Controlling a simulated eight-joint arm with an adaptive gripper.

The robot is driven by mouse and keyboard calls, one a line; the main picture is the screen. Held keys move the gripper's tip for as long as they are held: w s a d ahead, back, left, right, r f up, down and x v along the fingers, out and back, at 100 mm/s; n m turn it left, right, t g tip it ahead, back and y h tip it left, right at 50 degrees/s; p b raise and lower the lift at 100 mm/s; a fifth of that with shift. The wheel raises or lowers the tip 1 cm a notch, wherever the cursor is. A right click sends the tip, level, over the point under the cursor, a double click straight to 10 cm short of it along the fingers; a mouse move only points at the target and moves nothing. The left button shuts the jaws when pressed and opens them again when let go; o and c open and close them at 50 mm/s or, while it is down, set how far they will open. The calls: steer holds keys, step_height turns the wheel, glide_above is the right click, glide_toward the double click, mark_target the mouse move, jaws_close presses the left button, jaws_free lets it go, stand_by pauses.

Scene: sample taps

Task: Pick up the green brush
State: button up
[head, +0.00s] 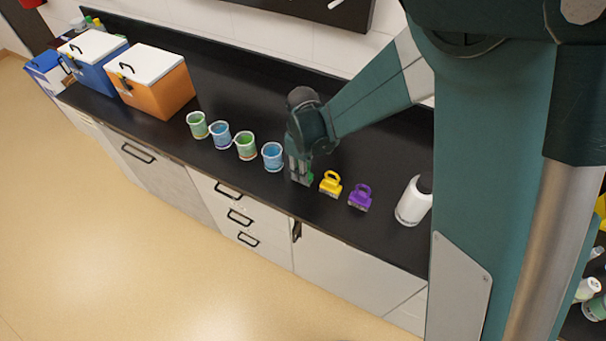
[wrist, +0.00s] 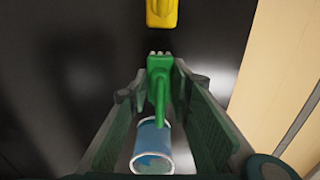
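The green brush (wrist: 160,82) stands on the black counter. In the wrist view its handle lies between the two fingers of my gripper (wrist: 160,92), with a visible gap on each side. In the head view my gripper (head: 300,168) points down over the brush, and only a bit of the green brush (head: 307,180) shows at its lower end. The gripper looks open around the brush. The fingers hide much of the brush in the head view.
A yellow brush (head: 330,183) and a purple brush (head: 360,197) stand to the right, then a white bottle (head: 412,203). A blue cup (head: 272,156) is close on the left, with more cups beyond. An orange box (head: 155,88) stands farther left. The counter's front edge is near.

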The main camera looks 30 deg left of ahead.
steer(key=shift+r, duration=0.2)
steer(key=shift+r, duration=4.8)
